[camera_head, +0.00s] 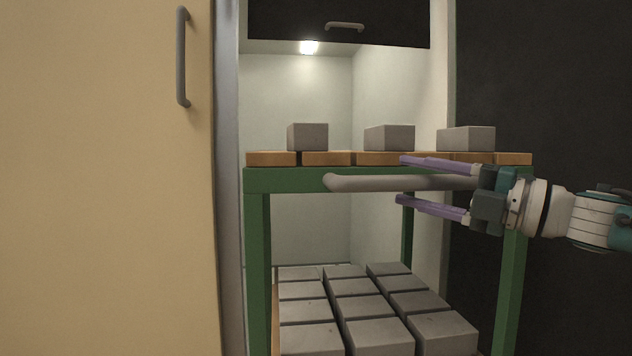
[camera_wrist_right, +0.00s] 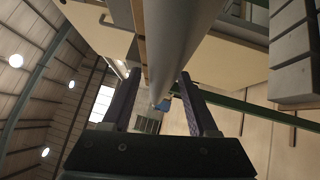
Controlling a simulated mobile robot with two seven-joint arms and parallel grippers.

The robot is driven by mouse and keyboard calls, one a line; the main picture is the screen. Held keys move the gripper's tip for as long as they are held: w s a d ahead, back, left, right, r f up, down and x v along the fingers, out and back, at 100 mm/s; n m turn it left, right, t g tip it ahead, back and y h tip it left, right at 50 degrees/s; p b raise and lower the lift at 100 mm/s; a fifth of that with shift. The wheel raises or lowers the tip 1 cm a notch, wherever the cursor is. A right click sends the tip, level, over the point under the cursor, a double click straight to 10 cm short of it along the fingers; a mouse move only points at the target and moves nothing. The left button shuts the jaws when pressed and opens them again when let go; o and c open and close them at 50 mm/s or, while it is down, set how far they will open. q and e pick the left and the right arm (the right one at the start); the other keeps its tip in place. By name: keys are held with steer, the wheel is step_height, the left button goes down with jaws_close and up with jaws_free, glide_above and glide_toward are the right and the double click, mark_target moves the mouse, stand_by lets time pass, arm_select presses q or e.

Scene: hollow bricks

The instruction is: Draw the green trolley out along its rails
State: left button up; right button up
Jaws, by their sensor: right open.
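The green trolley (camera_head: 285,180) stands in front of a lit, pale-walled chamber in the head view. A grey bar handle (camera_head: 352,183) runs across its front, just below the slatted wooden top. My right gripper (camera_head: 400,179) comes in from the right with its purple fingers apart, one above and one below the bar. In the right wrist view the bar (camera_wrist_right: 178,45) passes between the open fingers (camera_wrist_right: 160,100); I cannot tell whether they touch it. The rails are not visible. My left gripper is not in view.
Three grey bricks (camera_head: 389,138) stand on the trolley's top and several (camera_head: 376,331) lie on its lower level. A cream panel with a grey handle (camera_head: 182,57) is at left. A black door (camera_head: 285,22) hangs above the opening. A dark wall (camera_head: 550,90) is at right.

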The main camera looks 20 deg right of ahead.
steer(key=p+v, duration=0.3)
steer(key=v, duration=0.7)
stand_by(0.3)
steer(key=s+a+r+m+g+h+p, duration=0.1)
steer(key=a+r+m+h+p, duration=0.2)
steer(key=r+m+h+p, duration=0.7)
steer(key=a+r+m+h+p, duration=0.1)
steer(key=a+r+m+p, duration=0.35)
steer(key=p, duration=1.25)
steer(key=s+a+r+m+g+p, duration=0.55)
steer(key=s+r+p, duration=0.25)
steer(key=s+p, duration=0.4)
steer(key=s+a+r+m+g+p, duration=0.4)
steer(key=s+a+r+g+p, duration=0.15)
steer(key=s+r+p, duration=0.5)
step_height(320, 180, up, 35)
steer(key=s+g+p, duration=0.1)
steer(key=p, duration=3.8)
steer(key=shift+s+y, duration=0.25)
steer(key=shift+y, duration=0.15)
